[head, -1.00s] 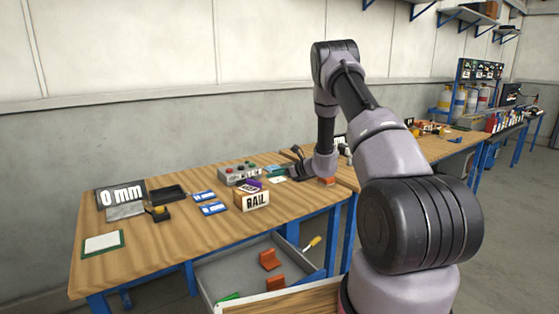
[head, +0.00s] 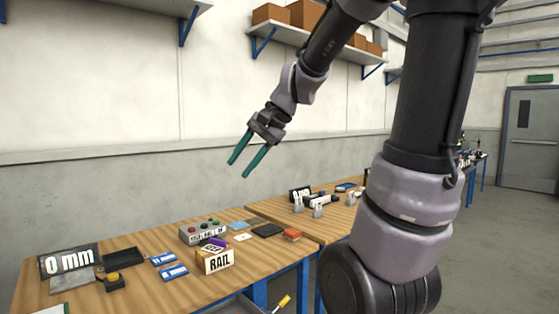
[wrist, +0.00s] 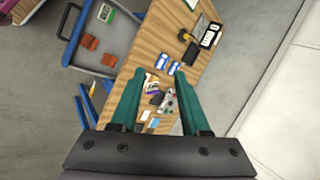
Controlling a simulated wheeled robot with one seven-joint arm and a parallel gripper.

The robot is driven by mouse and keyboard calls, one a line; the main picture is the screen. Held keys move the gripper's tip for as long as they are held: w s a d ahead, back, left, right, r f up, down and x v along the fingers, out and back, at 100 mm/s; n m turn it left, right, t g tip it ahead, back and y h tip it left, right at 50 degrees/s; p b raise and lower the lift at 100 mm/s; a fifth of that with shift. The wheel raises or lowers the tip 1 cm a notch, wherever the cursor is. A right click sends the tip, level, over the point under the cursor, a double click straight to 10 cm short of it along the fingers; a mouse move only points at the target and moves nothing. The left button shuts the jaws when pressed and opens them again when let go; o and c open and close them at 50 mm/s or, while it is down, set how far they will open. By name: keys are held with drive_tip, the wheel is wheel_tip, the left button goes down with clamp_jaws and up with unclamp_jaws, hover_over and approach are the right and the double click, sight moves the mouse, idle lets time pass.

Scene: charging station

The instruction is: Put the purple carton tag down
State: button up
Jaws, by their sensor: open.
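The purple carton tag (head: 214,242) rests at the top of the white-faced RAIL carton (head: 215,262) on the wooden bench. I cannot tell whether it lies on the carton or just behind it. In the wrist view the purple tag (wrist: 153,89) shows small, beside the carton. My gripper (head: 240,168) is raised well above the bench, its two green fingers spread apart, pointing down and left. Nothing is between the fingers. The open fingers (wrist: 160,76) also show in the wrist view, with the bench far below. The tag is apart from my gripper.
A grey button box (head: 203,233) stands behind the carton. Blue cards (head: 172,273), a black tray (head: 123,256) and a "0 mm" display (head: 69,262) are to the left. An orange block (head: 291,235) lies to the right.

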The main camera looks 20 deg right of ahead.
drive_tip(key=s+d+r+n+t+h, duration=0.1)
drive_tip(key=s+d+n+t+h, duration=0.1)
drive_tip(key=s, duration=0.8)
drive_tip(key=d+n+h, duration=0.1)
drive_tip(key=d+n, duration=0.1)
drive_tip(key=d, duration=0.1)
drive_tip(key=shift+s+r+n+t+h, duration=0.3)
drive_tip(key=shift+s+r+h, duration=0.05)
drive_tip(key=shift+s+h, duration=0.05)
drive_tip(key=shift+s, duration=0.1)
